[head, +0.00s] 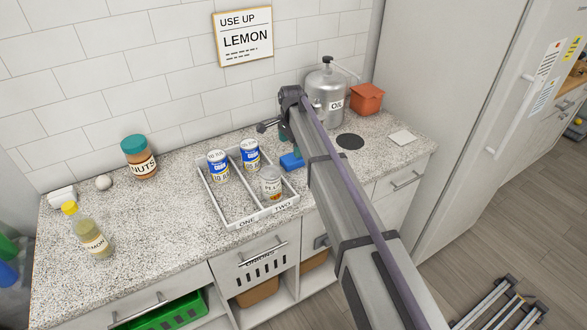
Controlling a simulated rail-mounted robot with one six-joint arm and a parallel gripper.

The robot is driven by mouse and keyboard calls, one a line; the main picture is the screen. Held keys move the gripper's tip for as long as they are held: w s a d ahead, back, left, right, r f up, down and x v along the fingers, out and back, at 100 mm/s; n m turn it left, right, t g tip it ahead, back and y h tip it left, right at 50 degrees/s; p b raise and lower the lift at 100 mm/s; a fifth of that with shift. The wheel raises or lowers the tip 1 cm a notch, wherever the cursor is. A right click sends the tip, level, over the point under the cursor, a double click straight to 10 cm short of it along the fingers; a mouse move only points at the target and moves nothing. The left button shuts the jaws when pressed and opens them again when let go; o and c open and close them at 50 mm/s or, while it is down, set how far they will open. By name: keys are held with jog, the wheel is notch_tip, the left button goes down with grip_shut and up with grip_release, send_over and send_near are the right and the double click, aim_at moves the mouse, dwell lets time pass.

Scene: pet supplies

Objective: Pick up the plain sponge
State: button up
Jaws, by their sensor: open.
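A blue block (291,161), which looks like a sponge, lies on the counter just right of the divided tray. I see no marking on it, and my arm partly hides its right side. A small white block (62,197) lies at the far left of the counter; I cannot tell if it is a sponge too. My gripper (284,133) is at the far end of my arm, above and behind the blue block in the picture. It is open, and I see nothing held in it. Its fingertips are hard to make out.
The white tray (237,223) holds two blue-labelled cans and a grey can. An oil canister (326,90), an orange pot (367,98) and a black disc (350,142) are to the right.

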aim_at(292, 158)
notch_tip(292, 158, down, 7)
jog(key=b, duration=0.5)
jog(key=shift+d+b, duration=0.1)
jog(key=shift+b, duration=0.25)
jog(key=shift+r, duration=0.2)
jog(key=c, duration=1.1)
jog(key=shift+o, duration=0.2)
jog(key=shift+p, duration=0.3)
notch_tip(292, 158, up, 28)
jog(key=p, duration=2.8)
